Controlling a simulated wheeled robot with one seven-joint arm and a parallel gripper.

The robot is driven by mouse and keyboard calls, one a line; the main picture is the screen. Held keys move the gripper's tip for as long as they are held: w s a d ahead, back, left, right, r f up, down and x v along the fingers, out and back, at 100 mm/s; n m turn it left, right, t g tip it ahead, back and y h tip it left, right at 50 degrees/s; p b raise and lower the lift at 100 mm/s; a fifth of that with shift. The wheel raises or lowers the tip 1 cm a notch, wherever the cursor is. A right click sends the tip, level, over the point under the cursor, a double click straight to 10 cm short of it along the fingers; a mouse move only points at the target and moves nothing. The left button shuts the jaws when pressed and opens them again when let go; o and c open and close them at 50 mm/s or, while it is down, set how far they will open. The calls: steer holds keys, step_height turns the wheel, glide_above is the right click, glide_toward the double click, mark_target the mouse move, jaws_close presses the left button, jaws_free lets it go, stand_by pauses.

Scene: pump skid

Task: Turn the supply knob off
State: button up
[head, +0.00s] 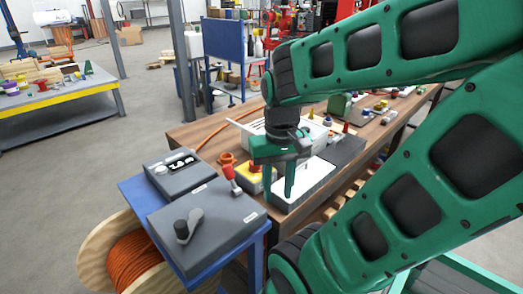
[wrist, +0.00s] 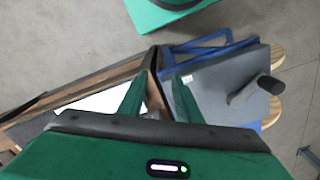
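A dark knob (head: 181,228) with a grey lever-like arm stands on the front grey box (head: 228,207) on a blue stand. It may be the supply knob, but its label is too small to read. In the wrist view the dark knob (wrist: 269,85) is at the right on the grey box (wrist: 218,75). A red-handled part (head: 230,172) stands at that box's back edge. My gripper (head: 278,190) is to the right of the box, pointing down and apart from the knob. In the wrist view my gripper (wrist: 158,82) has its fingers apart with nothing between them.
A second grey box (head: 172,172) with white-marked fittings sits behind the front one. A wooden bench (head: 205,133) with a white sheet and small parts adjoins the blue stand (head: 135,190). An orange cable reel (head: 95,262) stands below left.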

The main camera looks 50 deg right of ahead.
steer(key=shift+w+a, duration=0.3)
steer(key=shift+w, duration=0.05)
steer(key=o, duration=0.5)
steer(key=shift+s+r, duration=0.15)
steer(key=shift+s, duration=0.05)
steer(key=shift+w+d+r+m, duration=0.45)
steer(key=shift+d+r+m, duration=0.05)
steer(key=shift+d+r, duration=0.25)
steer(key=w+d+r+m, duration=0.1)
steer(key=w+d+m, duration=0.45)
steer(key=w, duration=0.35)
steer(key=w+d+r+m, duration=0.1)
steer(key=w+d+m, duration=0.45)
steer(key=w, duration=0.35)
step_height(320, 180, down, 10)
steer(key=shift+f, duration=0.2)
steer(key=shift+c, duration=0.4)
